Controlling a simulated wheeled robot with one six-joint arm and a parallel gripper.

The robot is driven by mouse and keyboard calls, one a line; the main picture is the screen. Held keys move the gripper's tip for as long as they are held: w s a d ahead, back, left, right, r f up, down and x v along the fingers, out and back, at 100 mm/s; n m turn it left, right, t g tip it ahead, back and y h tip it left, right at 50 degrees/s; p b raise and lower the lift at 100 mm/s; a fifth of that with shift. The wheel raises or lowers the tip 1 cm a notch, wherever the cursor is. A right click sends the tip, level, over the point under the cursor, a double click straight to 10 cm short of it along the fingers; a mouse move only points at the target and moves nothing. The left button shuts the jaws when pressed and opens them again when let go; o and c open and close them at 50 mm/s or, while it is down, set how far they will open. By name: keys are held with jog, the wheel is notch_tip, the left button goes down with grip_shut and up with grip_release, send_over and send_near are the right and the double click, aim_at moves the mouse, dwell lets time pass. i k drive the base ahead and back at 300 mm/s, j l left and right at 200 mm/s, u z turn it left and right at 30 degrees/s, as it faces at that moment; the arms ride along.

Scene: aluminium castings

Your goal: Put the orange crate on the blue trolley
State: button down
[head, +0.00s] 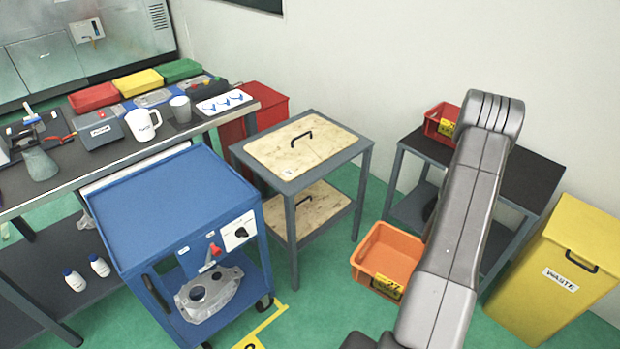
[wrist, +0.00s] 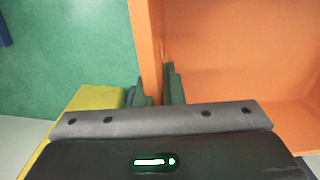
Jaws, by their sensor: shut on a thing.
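The orange crate (head: 374,270) is right of centre in the head view, with a yellow label on its front and its inside empty where visible. In the wrist view one wall of the orange crate (wrist: 149,40) runs between the fingers of my gripper (wrist: 158,88), which is shut on it. My arm hides the gripper and the crate's right end in the head view. I cannot tell how high the crate is above the floor. The blue trolley (head: 170,205) stands at left, its top shelf bare.
A grey table with wooden panels (head: 300,150) stands between trolley and crate. A dark-topped table (head: 510,175) with a red crate (head: 440,120) and a yellow waste bin (head: 565,270) are at right. A silver casting (head: 208,292) lies on the trolley's lower shelf.

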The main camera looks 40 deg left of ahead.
aim_at(182, 198)
jog(key=k, duration=0.55)
jog(key=k+j, duration=0.15)
jog(key=k, duration=0.45)
jog(key=k+u, duration=0.15)
jog(key=u, duration=1.7)
